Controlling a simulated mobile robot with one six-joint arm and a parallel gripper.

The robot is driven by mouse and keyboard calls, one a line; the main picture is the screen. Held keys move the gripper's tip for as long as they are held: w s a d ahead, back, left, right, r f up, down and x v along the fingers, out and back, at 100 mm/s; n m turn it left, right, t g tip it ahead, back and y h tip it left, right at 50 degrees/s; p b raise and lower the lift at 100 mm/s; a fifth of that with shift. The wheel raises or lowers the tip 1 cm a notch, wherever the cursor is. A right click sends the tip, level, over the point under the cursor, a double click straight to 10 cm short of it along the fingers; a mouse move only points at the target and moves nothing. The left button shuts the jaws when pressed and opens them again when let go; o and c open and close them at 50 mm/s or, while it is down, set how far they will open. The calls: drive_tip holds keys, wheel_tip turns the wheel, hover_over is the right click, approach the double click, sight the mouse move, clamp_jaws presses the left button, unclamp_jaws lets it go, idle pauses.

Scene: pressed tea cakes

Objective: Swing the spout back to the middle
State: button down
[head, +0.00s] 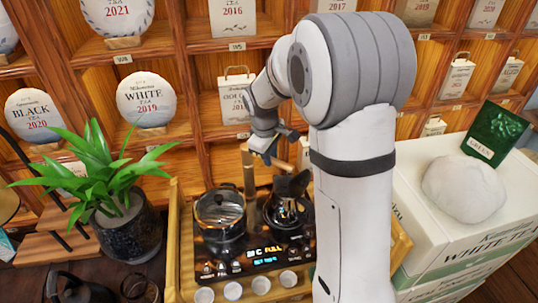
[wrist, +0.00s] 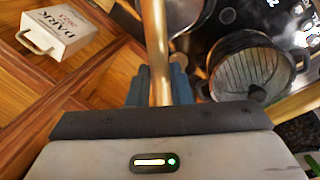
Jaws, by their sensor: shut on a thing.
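The brass spout (wrist: 157,45) runs down the middle of the wrist view and passes between the two blue fingers of my gripper (wrist: 160,88). My gripper is shut on it. In the head view my gripper (head: 267,147) is above the back of the tea stove (head: 262,258), at the top of the upright brass pipe (head: 249,178). The pipe stands behind and between a glass-lidded pot (head: 220,213) on the left and a black kettle (head: 287,207) on the right. My arm hides part of the stove's right side. Where the spout's outlet points is not clear.
Several small white cups (head: 261,285) stand along the stove's front. A potted plant (head: 127,222) is on the left. Shelves of tea cakes and boxes are close behind. White tea boxes (head: 440,225) stand on the right, with a pale wrapped cake (head: 463,188) on top.

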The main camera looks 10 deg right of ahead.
drive_tip(key=shift+a, duration=0.1)
drive_tip(key=shift+s, duration=0.1)
drive_tip(key=s+a+m+g+b, duration=0.1)
drive_tip(key=s+a+m+b, duration=0.1)
drive_tip(key=a+m, duration=0.4)
drive_tip(key=shift+m+g+h+b, duration=0.3)
drive_tip(key=shift+m+b, duration=0.5)
drive_tip(key=shift+m, duration=0.7)
drive_tip(key=shift+r, duration=0.1)
drive_tip(key=c, duration=1.3)
unclamp_jaws()
